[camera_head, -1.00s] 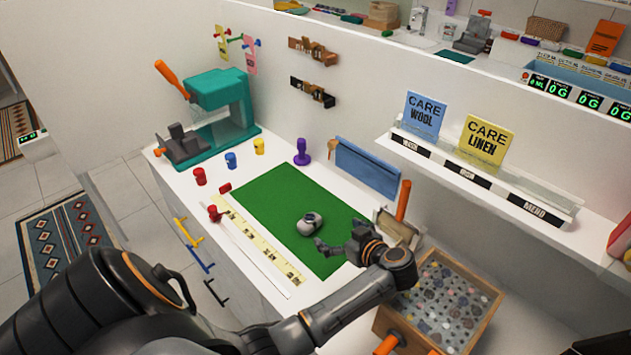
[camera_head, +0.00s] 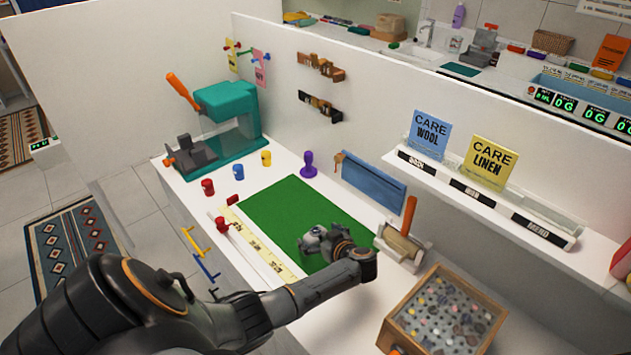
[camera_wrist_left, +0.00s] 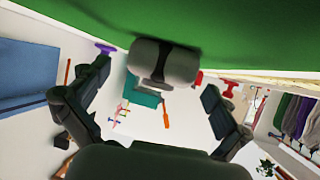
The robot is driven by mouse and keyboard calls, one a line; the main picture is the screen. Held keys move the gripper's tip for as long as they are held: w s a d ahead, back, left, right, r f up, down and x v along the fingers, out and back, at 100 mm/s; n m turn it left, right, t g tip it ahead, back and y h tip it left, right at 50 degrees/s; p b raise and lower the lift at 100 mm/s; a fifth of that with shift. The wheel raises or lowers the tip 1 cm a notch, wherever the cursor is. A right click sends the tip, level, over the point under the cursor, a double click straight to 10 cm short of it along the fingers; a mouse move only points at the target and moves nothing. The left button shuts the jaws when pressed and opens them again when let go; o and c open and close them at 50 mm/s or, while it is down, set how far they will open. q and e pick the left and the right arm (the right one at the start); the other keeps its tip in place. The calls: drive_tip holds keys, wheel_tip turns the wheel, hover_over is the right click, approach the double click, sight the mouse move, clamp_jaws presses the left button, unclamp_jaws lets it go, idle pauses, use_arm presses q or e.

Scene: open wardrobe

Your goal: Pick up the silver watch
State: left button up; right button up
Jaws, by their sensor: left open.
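The silver watch (camera_head: 311,238) is a small rounded silver-grey and dark piece on the green mat (camera_head: 277,215). It also shows in the left wrist view (camera_wrist_left: 165,62), resting against the green surface. My left gripper (camera_head: 322,242) is low over the mat at the watch, partly hiding it in the head view. In the left wrist view its two fingers (camera_wrist_left: 155,88) are spread wide, one to each side of the watch. No finger visibly touches it. My right gripper is not in view.
A yellow measuring tape (camera_head: 255,241) lies along the mat's left edge. A teal press (camera_head: 228,115) stands at the back left. A roller with an orange handle (camera_head: 408,215) and a wooden box of buttons (camera_head: 445,312) lie to the right. A white wall rises behind.

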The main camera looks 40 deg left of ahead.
use_arm(q)
drive_tip(key=shift+d, duration=0.1)
drive_tip(key=shift+r, duration=0.1)
drive_tip(key=c, duration=1.6)
drive_tip(key=shift+o, duration=0.2)
